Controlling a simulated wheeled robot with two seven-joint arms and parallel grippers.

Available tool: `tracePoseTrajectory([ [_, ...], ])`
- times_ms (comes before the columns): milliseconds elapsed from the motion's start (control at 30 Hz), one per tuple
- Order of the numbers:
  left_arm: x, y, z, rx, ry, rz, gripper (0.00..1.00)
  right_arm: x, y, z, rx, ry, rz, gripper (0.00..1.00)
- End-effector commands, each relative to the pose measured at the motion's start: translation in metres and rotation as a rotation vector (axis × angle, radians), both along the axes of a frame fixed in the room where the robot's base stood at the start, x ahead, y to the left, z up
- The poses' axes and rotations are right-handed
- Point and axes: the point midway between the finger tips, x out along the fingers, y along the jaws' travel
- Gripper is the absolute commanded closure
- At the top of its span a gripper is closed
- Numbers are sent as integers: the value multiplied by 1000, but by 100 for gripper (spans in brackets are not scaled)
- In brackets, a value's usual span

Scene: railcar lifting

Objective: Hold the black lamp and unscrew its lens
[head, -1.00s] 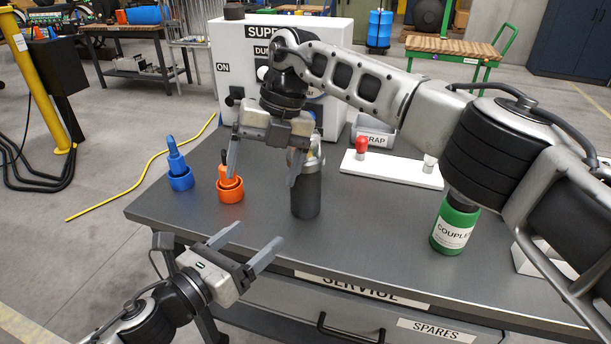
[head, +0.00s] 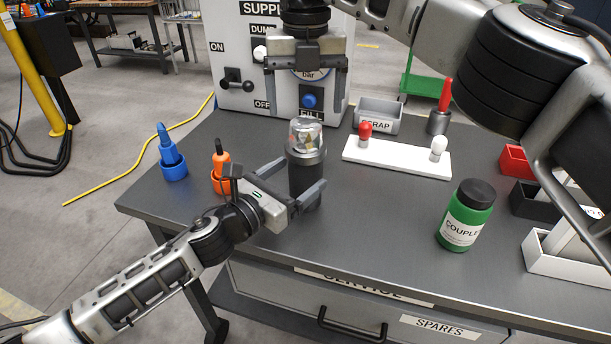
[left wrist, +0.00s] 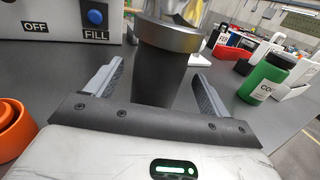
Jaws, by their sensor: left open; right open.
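The black lamp (head: 304,181) stands upright on the grey table, with a metal collar and a clear lens (head: 305,135) on top. My left gripper (head: 307,179) is low at the lamp, open, with its fingers on either side of the dark body. In the left wrist view the lamp body (left wrist: 158,75) rises between the two fingers (left wrist: 152,88), with gaps seen on both sides. My right gripper (head: 306,91) is open and empty, pointing down above and behind the lens, apart from it in the picture.
A supply box (head: 233,65) with knobs stands behind the lamp. A white board (head: 395,157) with red and white bulbs, a scrap bin (head: 378,118) and a green coupler bottle (head: 466,222) are right.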

Motion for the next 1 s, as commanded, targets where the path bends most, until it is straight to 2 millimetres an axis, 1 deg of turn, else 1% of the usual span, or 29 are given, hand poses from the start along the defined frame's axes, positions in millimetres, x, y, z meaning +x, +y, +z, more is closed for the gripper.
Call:
tracePoseTrajectory([
  [33,8,-7,1,-1,-2,0,19,0,0,0,0,0,0,15],
  [100,17,-15,1,-3,0,0,19,0,0,0,0,0,0,15],
  [300,34,-29,0,-1,0,0,19,0,0,0,1,0,0,15],
  [500,39,-33,0,0,0,0,19,0,0,0,1,0,1,15],
  [700,39,-33,0,0,0,0,19,0,0,0,1,0,1,15],
  [733,39,-33,0,0,0,0,25,0,0,0,1,0,1,15],
  [767,39,-33,0,0,0,0,33,0,0,0,1,0,1,15],
  [800,39,-33,0,0,0,0,44,0,0,0,1,0,1,15],
  [867,39,-33,0,-1,1,0,61,0,0,0,1,0,1,15],
  [900,39,-33,0,-1,1,0,72,0,0,0,1,0,1,15],
  [967,39,-33,0,-1,1,0,89,0,0,0,1,0,1,15],
  [1000,39,-33,0,-1,1,0,100,0,0,0,1,0,-1,15],
])
